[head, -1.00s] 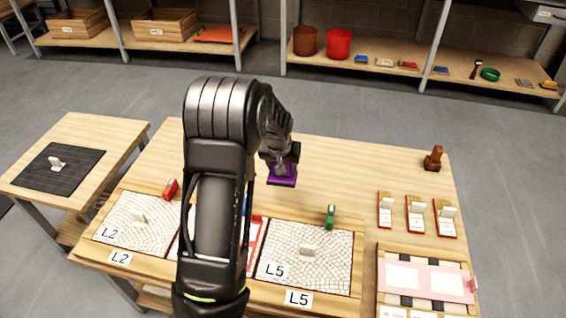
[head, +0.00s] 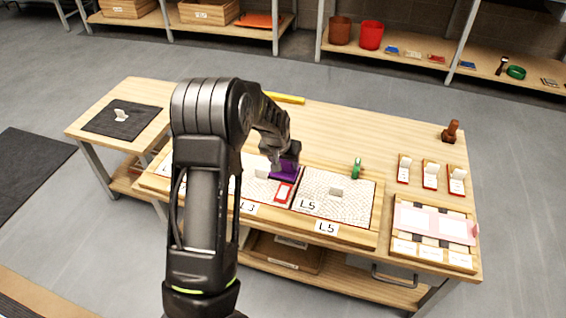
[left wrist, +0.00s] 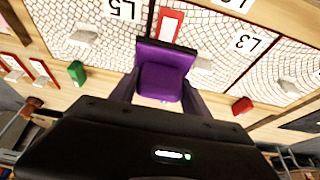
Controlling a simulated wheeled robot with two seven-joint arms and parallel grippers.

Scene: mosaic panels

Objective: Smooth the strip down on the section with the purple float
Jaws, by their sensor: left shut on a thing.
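My left gripper (head: 277,163) is shut on the purple float (head: 288,172), which also shows between its fingers in the left wrist view (left wrist: 165,72). The float is over the right end of the L3 section (head: 258,190), close to the surface; I cannot tell whether it touches. A white strip with a red border (head: 283,192) lies just in front of the float, near the border with the L5 section (head: 335,207); it also shows in the left wrist view (left wrist: 168,26). My arm hides much of the left part of the panel. My right gripper is not in view.
A green clip-like piece (head: 357,168) stands at the back edge of L5, and a white-handled block (head: 337,191) sits on L5. Small red-edged cards (head: 430,176) and a pink sheet (head: 432,222) are at the right. The table behind the panel is mostly clear.

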